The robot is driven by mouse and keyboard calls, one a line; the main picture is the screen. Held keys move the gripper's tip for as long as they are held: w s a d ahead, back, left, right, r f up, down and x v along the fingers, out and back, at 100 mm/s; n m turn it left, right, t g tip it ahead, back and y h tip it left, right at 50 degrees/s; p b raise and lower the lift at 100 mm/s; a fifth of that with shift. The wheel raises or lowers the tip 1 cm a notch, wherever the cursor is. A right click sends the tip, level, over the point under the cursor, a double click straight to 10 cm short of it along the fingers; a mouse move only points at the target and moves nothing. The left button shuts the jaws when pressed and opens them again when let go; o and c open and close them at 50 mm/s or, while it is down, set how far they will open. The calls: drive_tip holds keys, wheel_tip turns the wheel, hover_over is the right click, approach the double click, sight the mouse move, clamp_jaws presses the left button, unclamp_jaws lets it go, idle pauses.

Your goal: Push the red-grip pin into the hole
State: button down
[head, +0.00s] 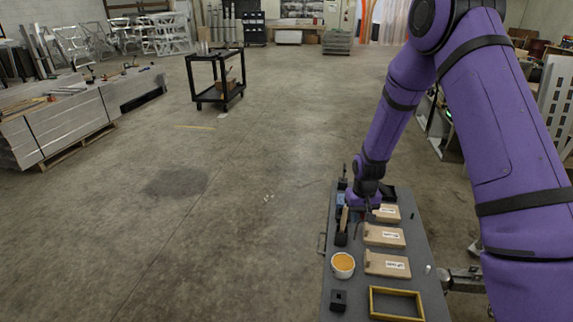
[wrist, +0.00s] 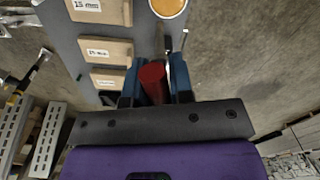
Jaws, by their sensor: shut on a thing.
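My gripper (wrist: 155,76) has blue fingers and is shut on the red-grip pin (wrist: 153,84). In the wrist view the red grip sits between the fingers, and a grey shaft seems to extend beyond it. In the head view my gripper (head: 368,203) is low over the far part of a narrow grey table (head: 411,248). Three light wooden blocks with white labels stand in a row: far (head: 380,214), middle (head: 371,239) and near (head: 373,268). One label reads 15 mm in the wrist view (wrist: 87,17). I cannot make out a hole.
A white cup (head: 343,273) with orange contents stands at the table's left edge. A black block (head: 338,300) and a yellow frame (head: 372,303) lie at the near end. A small white cylinder (head: 428,269) is at the right edge. Dark tools crowd the far left side.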

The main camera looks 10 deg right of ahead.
drive_tip(key=s+a+f+m, duration=0.3)
drive_tip(key=s+a+f, duration=0.4)
drive_tip(key=s, duration=0.4)
drive_tip(key=shift+s+f+m, duration=0.2)
drive_tip(key=shift+f+m, duration=0.1)
drive_tip(key=shift+f, duration=0.5)
drive_tip(key=shift+f, duration=0.1)
wheel_tip(320, 180, down, 10)
drive_tip(key=shift+r, duration=0.25)
drive_tip(key=shift+f, duration=0.2)
drive_tip(key=c, duration=1)
unclamp_jaws()
wheel_tip(320, 180, up, 11)
drive_tip(key=w, duration=0.1)
drive_tip(key=shift+d, duration=0.2)
